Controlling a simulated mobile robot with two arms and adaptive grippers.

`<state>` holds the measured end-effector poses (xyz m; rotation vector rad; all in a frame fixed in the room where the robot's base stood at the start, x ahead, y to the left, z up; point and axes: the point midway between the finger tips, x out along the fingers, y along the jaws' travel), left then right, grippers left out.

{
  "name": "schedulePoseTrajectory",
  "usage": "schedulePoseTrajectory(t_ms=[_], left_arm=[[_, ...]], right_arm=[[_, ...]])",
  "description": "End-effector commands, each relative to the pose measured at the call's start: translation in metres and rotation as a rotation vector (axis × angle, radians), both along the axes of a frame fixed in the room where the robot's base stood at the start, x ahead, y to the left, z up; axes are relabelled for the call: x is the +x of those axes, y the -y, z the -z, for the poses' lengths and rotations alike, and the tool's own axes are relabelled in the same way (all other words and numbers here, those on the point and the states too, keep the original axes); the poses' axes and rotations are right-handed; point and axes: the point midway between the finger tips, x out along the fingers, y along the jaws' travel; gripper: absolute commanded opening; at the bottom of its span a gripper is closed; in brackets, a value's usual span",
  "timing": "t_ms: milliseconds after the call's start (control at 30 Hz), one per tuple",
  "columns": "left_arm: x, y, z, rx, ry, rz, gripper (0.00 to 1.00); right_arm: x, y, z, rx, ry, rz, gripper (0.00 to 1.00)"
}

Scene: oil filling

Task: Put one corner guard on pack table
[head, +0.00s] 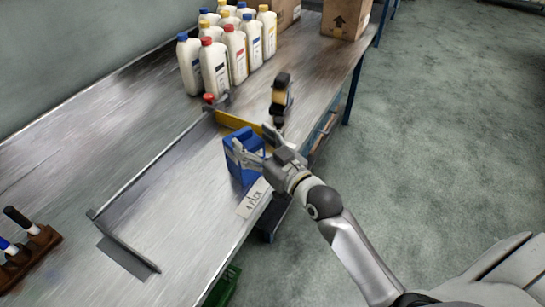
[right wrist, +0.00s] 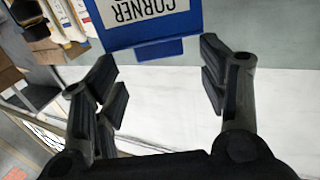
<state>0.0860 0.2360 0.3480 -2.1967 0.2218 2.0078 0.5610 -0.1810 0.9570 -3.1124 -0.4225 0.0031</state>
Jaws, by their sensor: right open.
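The pack table is a long metal bench (head: 190,225) running diagonally through the head view, with a white card reading PACK (head: 254,198) on its near edge. A blue bin (head: 239,172) stands on that edge. In the right wrist view the bin (right wrist: 155,48) has a white label reading CORNER. I cannot make out any corner guard; the bin's inside is hidden. My right gripper (head: 255,144) is over the bin's right side in the head view. In the right wrist view its fingers (right wrist: 160,85) are spread with nothing between them. My left gripper is not in view.
Several white bottles (head: 238,54) with coloured caps stand farther back, before cardboard boxes (head: 346,18). A black tape dispenser (head: 281,93) and a yellow strip (head: 236,123) are beyond the bin. A brown marker holder (head: 32,250) sits at left. The bench's near-left surface is mostly clear.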

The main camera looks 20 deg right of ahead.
Motion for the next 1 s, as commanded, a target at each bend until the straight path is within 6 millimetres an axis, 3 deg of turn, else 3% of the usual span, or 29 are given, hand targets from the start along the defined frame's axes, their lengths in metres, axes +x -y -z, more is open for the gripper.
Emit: schedulePoseTrajectory(t_ms=[200,433,600,1000], left_arm=[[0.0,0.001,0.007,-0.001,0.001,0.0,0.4],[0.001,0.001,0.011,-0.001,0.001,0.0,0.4],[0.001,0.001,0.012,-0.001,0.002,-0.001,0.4],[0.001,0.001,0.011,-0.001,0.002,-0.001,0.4]], right_arm=[[-0.045,0.013,0.003,-0.004,-0.003,-0.001,0.67],[-0.076,0.021,0.002,-0.001,-0.002,-0.001,0.67],[-0.086,0.024,0.0,-0.002,0.001,-0.001,0.67],[-0.087,0.024,-0.001,-0.002,0.001,-0.001,0.67]])
